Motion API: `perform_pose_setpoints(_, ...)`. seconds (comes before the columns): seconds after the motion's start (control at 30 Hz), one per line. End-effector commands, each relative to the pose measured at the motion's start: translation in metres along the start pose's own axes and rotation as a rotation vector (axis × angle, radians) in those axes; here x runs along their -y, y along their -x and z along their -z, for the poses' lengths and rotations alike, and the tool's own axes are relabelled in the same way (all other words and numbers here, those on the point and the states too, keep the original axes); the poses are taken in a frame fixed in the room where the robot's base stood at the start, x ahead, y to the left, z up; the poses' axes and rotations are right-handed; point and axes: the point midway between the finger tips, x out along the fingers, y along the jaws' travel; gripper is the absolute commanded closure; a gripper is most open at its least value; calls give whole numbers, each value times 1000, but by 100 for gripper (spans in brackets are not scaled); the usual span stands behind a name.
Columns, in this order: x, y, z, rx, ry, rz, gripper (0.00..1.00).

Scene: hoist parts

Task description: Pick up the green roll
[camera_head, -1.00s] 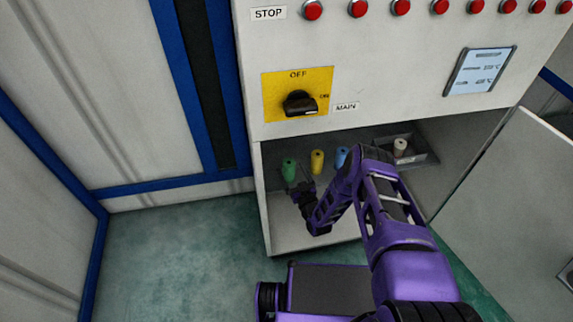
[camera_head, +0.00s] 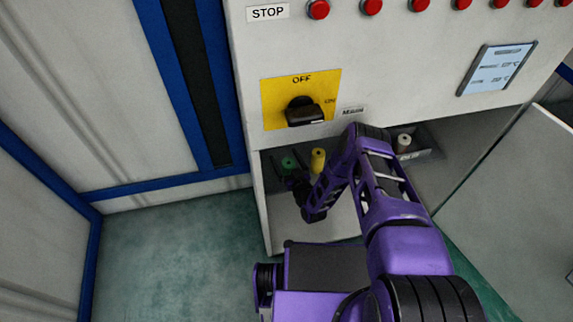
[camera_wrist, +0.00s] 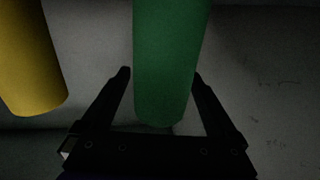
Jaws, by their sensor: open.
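The green roll (camera_wrist: 168,60) stands between the two open fingers of my gripper (camera_wrist: 160,80) in the wrist view, with a small gap to the left finger and the right finger close to its side. In the head view the green roll (camera_head: 289,163) is at the left inside the open cabinet compartment, partly hidden by my gripper (camera_head: 290,170). My gripper is open and not closed on the roll.
A yellow roll (camera_head: 318,160) stands just right of the green one and also shows in the wrist view (camera_wrist: 30,60). A pale roll (camera_head: 404,142) stands farther right. The cabinet front (camera_head: 400,75) overhangs the compartment; its left side wall is near my gripper.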

Motion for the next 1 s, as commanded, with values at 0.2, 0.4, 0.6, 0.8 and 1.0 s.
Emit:
perform_pose_setpoints(0.2,0,1,0,0,0,0,6)
perform_pose_setpoints(0.4,0,0,0,0,0,0,35)
perform_pose_setpoints(0.6,0,0,0,0,0,0,71)
perform_pose_setpoints(0.8,0,0,0,-1,0,0,100)
perform_pose_setpoints(1.0,0,0,1,-1,0,0,100)
